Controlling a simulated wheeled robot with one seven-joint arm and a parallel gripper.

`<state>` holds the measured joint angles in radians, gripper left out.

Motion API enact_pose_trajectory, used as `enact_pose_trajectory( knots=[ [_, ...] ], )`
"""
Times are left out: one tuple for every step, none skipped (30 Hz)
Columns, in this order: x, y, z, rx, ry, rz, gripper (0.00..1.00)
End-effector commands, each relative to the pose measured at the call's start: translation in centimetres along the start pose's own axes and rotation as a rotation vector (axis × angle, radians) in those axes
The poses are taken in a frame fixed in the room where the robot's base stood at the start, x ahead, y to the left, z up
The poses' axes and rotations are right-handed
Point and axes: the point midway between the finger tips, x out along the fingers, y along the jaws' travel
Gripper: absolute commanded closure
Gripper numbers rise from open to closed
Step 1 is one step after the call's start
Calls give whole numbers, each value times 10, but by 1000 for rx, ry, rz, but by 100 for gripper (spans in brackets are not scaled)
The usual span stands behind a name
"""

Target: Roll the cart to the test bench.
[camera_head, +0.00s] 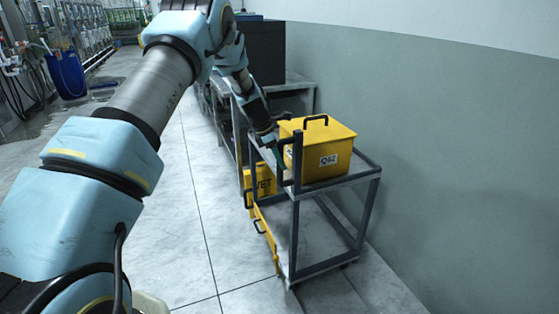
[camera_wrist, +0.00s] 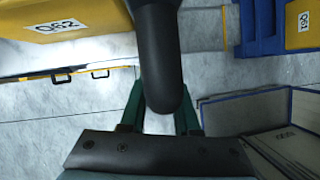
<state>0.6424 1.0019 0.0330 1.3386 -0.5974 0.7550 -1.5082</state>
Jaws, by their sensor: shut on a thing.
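The cart (camera_head: 335,183) is a grey metal frame with a top deck and a lower shelf, standing beside the right wall. A yellow lidded box (camera_head: 330,145) with a black handle and a white label sits on its top deck; it also shows in the wrist view (camera_wrist: 85,28). My gripper (camera_head: 277,153) is at the cart's left side, shut on its dark upright handle (camera_wrist: 163,50), with a green finger on each side. A grey bench (camera_head: 300,79) stands behind the cart, carrying a dark cabinet (camera_head: 263,50); I cannot tell whether it is the test bench.
The wall (camera_head: 450,150) runs along the right. Open tiled floor (camera_head: 190,220) lies to the left. A blue drum (camera_head: 67,74) stands by machines at the far left. The wrist view shows a blue bin (camera_wrist: 262,46).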

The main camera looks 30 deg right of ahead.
Motion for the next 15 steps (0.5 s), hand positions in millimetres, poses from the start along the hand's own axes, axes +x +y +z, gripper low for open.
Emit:
enact_pose_trajectory(
  knots=[
    [-2,4,0,-3,-1,13,100],
    [-2,5,0,-3,-1,13,100],
    [-2,5,0,-3,-1,14,100],
    [-2,5,0,-3,-1,15,100],
    [-2,6,0,-4,-1,16,100],
    [-3,6,0,-4,-1,17,100],
    [-3,6,0,-4,-1,18,100],
    [-3,6,-1,-4,-1,18,100],
    [-3,7,0,-4,-2,19,66],
    [-3,7,0,-4,-2,19,62],
    [-3,7,0,-4,-2,19,59],
    [-3,6,0,-3,-1,18,54],
    [-3,6,0,-3,-1,18,51],
    [-3,6,0,-3,-1,17,48],
    [-3,6,0,-3,-1,16,43]
  ],
)
